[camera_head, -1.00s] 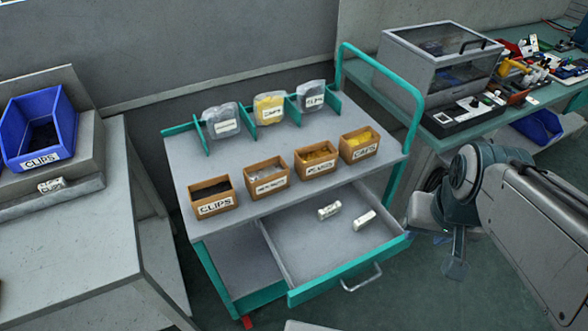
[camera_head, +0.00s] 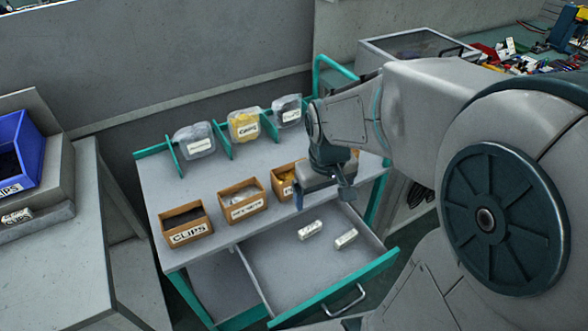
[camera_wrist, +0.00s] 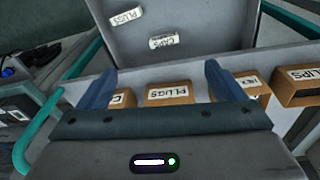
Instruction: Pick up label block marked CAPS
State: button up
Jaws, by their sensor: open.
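The label block marked CAPS (camera_wrist: 163,41) is a small white block lying in the open drawer. In the head view it is the left one of two white blocks (camera_head: 310,229), its text too small to read there. A second white block marked PLUGS (camera_wrist: 126,18) lies near it and is the right one in the head view (camera_head: 346,238). My gripper (camera_head: 324,193) is above the cart's front edge, behind and above the blocks. In the wrist view my gripper's (camera_wrist: 160,72) two blue fingers are wide apart with nothing between them.
The teal-edged drawer (camera_head: 290,280) is pulled out of the cart. Small brown boxes stand along the cart top, including CLIPS (camera_head: 187,236) and PLUGS (camera_wrist: 168,94); my arm hides part of this row. Bagged parts (camera_head: 243,126) stand behind. A grey bench (camera_head: 60,265) is at left.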

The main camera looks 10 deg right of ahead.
jog(key=w+f+n+g, duration=0.1)
jog(key=w+f+n, duration=0.1)
jog(key=w+f, duration=0.45)
send_over(309, 226)
jog(key=f, duration=0.9)
jog(key=shift+w+d+f, duration=0.15)
jog(key=shift+d+f, duration=0.2)
jog(key=shift+d, duration=0.05)
jog(key=shift+a+f, duration=0.2)
jog(key=shift+f, duration=1.1)
jog(key=shift+a+f, duration=0.15)
jog(key=shift+f, duration=1.15)
jog(key=c, duration=1.1)
